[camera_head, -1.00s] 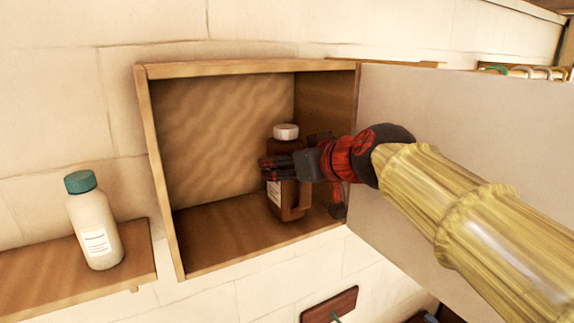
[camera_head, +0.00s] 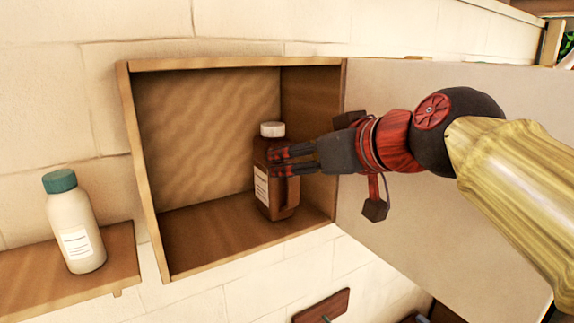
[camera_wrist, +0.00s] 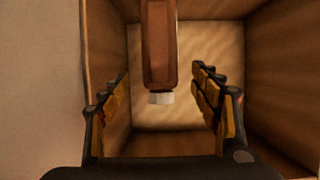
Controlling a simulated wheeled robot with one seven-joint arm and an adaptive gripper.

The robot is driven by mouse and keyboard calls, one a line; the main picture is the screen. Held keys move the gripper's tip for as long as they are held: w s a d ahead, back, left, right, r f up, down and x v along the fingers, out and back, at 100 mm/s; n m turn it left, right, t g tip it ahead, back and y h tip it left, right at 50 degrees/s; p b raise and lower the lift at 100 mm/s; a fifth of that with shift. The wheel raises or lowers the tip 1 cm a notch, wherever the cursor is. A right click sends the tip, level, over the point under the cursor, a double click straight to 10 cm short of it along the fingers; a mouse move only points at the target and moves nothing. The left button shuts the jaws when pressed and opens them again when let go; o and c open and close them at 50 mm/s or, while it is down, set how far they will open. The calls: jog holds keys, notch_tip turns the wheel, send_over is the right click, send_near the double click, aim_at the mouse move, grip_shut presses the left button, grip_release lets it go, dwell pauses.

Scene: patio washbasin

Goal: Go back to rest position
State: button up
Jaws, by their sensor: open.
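My gripper (camera_head: 276,162) is at the front of the open wooden cabinet (camera_head: 150,180), with its fingers pointing left into it. A brown bottle (camera_head: 263,190) with a white cap and a white label stands upright on the cabinet floor, towards the right side. In the head view the fingers overlap the bottle's upper part. In the wrist view the fingers (camera_wrist: 162,100) are spread wide, and the brown bottle (camera_wrist: 159,45) shows beyond and between them, with a gap on each side.
The open cabinet door (camera_head: 420,150) extends to the right behind my arm. A white bottle with a green cap (camera_head: 75,225) stands on a wooden shelf (camera_head: 30,285) left of the cabinet. A reddish-brown wall plate (camera_head: 322,306) is below the cabinet.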

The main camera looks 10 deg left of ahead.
jog(key=shift+v, duration=0.9)
jog(key=shift+m, duration=0.3)
jog(key=s+d+f+m+g+h+b, duration=0.1)
jog(key=s+d+f+b, duration=0.4)
jog(key=f, duration=1.2)
jog(key=s+d+f+m+g+h+b, duration=0.2)
jog(key=s+d+f+b, duration=0.4)
jog(key=f, duration=1.2)
jog(key=s+d+f+m+g+h+b, duration=0.2)
jog(key=s+d+f+h+b, duration=0.3)
jog(key=f, duration=1.2)
jog(key=s+d+m+b, duration=0.1)
jog(key=s+d, duration=0.2)
jog(key=d, duration=0.2)
jog(key=shift+s+f+m, duration=0.25)
jog(key=shift+f+m, duration=0.15)
